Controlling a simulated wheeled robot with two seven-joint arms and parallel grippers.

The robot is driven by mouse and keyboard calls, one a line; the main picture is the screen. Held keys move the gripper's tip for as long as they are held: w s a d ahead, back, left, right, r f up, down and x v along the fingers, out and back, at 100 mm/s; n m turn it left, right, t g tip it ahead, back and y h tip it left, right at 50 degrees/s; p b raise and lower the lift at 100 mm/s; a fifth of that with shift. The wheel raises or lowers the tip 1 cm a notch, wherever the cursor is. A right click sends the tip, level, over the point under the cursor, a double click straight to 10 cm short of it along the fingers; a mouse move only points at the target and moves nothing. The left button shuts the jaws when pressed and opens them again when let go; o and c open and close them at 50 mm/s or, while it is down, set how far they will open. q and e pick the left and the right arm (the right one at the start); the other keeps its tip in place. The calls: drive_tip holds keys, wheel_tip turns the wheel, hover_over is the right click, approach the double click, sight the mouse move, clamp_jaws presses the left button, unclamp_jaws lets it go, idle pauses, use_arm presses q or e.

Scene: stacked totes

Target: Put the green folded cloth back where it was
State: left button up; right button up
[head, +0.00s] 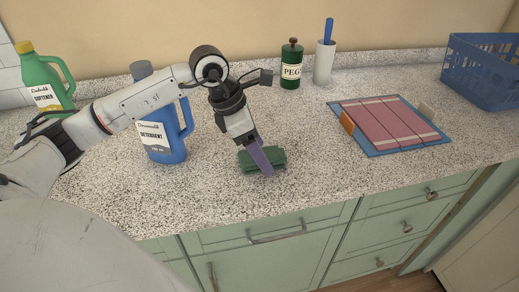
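The green folded cloth (277,157) is a small dark green bundle on the speckled counter (330,190), near its front edge. My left gripper (266,170) points down at it from above, and a purple finger crosses the middle of the cloth. The finger hides part of the cloth. I cannot tell whether the fingers are closed on it or whether it is clear of the counter. My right gripper is out of view.
A blue detergent bottle (167,150) stands behind my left arm, with a green softener bottle (42,85) farther left.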

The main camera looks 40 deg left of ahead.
use_arm(q)
drive_tip(key=v, duration=1.2)
drive_tip(key=shift+w+r, duration=0.1)
drive_tip(key=shift+r, duration=0.05)
